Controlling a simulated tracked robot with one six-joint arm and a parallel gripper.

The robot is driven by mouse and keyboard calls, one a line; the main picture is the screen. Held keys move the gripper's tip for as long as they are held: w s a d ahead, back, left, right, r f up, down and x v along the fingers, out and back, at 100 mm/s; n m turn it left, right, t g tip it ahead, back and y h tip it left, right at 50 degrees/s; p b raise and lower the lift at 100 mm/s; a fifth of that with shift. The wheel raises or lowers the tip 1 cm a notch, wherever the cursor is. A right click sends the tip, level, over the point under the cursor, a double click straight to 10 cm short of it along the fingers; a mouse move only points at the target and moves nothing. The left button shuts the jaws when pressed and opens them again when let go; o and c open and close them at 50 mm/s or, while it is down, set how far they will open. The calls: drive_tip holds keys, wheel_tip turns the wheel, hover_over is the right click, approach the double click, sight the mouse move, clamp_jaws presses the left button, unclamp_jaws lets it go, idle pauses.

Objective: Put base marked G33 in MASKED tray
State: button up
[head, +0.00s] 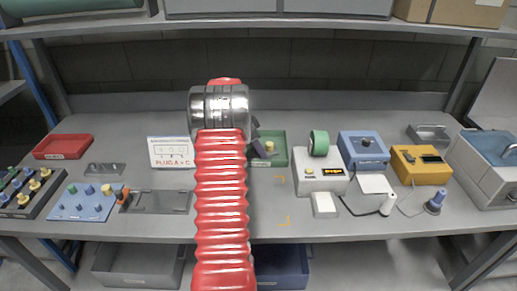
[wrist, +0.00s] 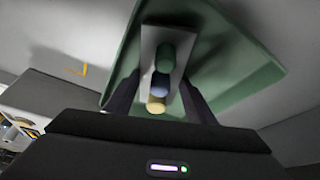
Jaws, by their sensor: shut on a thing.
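My gripper (wrist: 156,88) is shut on a small light grey base (wrist: 149,42). The base carries a green, a blue and a yellow plug; no G33 mark is readable on it. In the wrist view the green tray (wrist: 240,72) lies behind the base, and I cannot tell whether they touch. In the head view the green tray (head: 280,158) is right of my arm, which hides its left part. A dark part of my gripper (head: 256,134) and a yellow plug (head: 270,147) show over it. The tray's label is not readable, so MASKED cannot be confirmed.
A red tray (head: 62,147) is at the far left, near a blue board (head: 82,203) with pegs. A white sign (head: 170,152) stands left of my arm. A white device with green tape (head: 319,143) is close right of the green tray. Bare bench lies in front of the tray.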

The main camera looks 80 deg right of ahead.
drive_tip(key=o, duration=1.5)
drive_tip(key=v, duration=1.2)
drive_tip(key=shift+d+r, duration=0.1)
